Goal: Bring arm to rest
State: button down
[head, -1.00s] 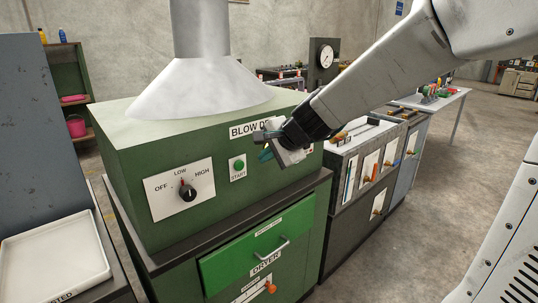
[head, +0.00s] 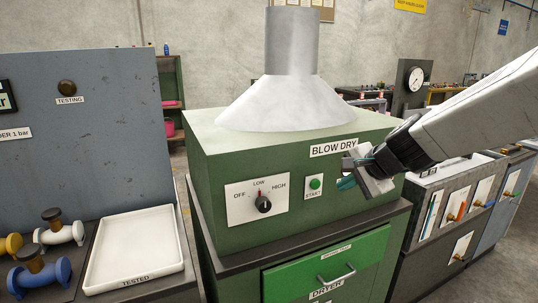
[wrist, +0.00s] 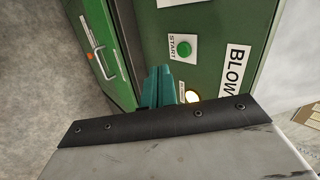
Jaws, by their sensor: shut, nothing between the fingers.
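My gripper (head: 347,172) is held in front of the green blow-dry machine (head: 230,165), near the right end of its front panel. Its teal fingers (wrist: 160,88) are closed together with nothing between them. The green START button (head: 315,183) is just left of the fingers in the head view. It also shows ahead of the fingers in the wrist view (wrist: 184,48). A lit yellowish lamp (wrist: 192,96) shows beside the fingers in the wrist view. The black dial (head: 264,204) points near LOW. I cannot tell whether the fingers touch the panel.
The green dryer drawer (head: 325,258) below looks shut. At left, a white tray (head: 135,250) marked TESTED is empty, beside several valve-like parts (head: 58,228). A grey cabinet with handles (head: 440,215) stands right. Concrete floor (wrist: 40,90) is clear in the wrist view.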

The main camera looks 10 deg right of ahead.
jog(key=s+d+n+g+h, duration=0.1)
jog(key=s+n+g, duration=0.2)
jog(key=s, duration=1.2)
jog(key=s+d+n+g+h, duration=0.1)
jog(key=s+n+g+h, duration=0.1)
jog(key=s+n, duration=0.7)
jog(key=s+g, duration=0.1)
jog(key=s, duration=0.5)
jog(key=shift+f+n+g+h, duration=0.3)
jog(key=shift+f+n+g, duration=0.1)
dwell(4.6)
